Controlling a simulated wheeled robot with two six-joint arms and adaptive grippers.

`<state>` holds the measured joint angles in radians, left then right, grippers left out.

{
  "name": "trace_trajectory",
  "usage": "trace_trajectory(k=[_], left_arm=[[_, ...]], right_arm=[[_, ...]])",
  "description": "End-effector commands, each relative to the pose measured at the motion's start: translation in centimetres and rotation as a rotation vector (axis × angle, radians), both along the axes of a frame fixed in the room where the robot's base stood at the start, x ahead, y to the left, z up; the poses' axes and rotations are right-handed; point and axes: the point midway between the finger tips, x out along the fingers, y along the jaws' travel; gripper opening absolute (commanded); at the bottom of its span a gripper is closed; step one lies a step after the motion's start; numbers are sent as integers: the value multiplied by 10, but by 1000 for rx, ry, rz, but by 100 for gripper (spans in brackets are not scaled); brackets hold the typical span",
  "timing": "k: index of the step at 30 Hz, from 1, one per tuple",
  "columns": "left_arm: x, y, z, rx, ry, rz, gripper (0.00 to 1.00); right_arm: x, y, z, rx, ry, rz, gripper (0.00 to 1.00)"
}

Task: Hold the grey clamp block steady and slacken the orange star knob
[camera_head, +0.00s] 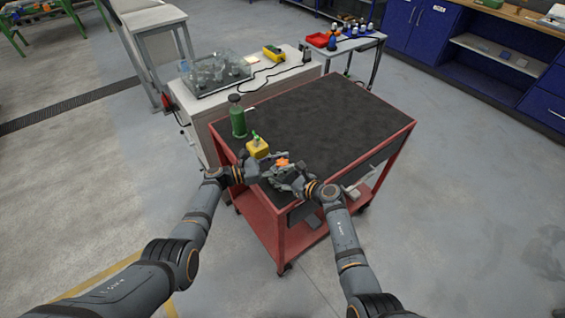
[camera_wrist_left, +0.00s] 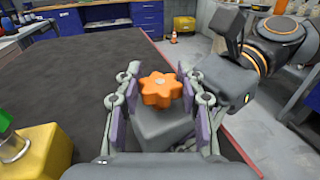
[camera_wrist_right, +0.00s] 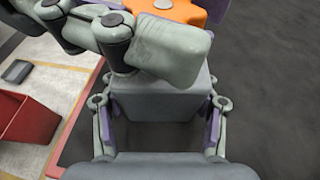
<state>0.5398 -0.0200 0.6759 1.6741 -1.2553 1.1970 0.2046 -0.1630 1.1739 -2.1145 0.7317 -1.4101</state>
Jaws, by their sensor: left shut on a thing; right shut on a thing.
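The orange star knob (camera_head: 282,162) sits on top of the grey clamp block (camera_wrist_right: 160,98) near the front edge of the cart top. My left gripper (camera_wrist_left: 160,88) has its purple-padded fingers on either side of the knob and is shut on it; the knob also shows in the left wrist view (camera_wrist_left: 162,91). My right gripper (camera_wrist_right: 165,115) is shut on the block, with one pad at each side. In the right wrist view, left gripper fingers cover part of the knob and the block's upper edge. In the head view my grippers largely hide the block.
A yellow block (camera_head: 257,149) with a green top stands left of the knob on the red cart's dark top (camera_head: 330,115). A green bottle (camera_head: 238,120) stands behind it. The cart top's back and right are clear. A white bench (camera_head: 215,115) adjoins the cart.

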Motion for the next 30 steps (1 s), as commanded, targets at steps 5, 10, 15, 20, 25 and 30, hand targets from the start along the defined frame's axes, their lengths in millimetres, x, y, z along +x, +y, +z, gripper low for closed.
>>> trace_trajectory(k=[5, 10, 15, 20, 25, 30], left_arm=[[0, 0, -1, 1, 0, 11, 7], [-2, -1, -3, 3, 1, 104, 7], [-2, -2, -2, 1, 1, 262, 7], [-1, -1, -2, 1, 3, 384, 7], [0, 1, -1, 3, 2, 414, 7], [0, 1, -1, 3, 2, 412, 7]], right_arm=[[0, 0, 0, 0, 0, -1, 4], [0, 0, 0, 0, 0, 0, 4], [0, 0, 0, 0, 0, 1, 4], [0, 0, 0, 0, 0, 1, 4], [0, 0, 0, 1, 0, 1, 4], [0, 0, 0, 1, 0, 1, 4]])
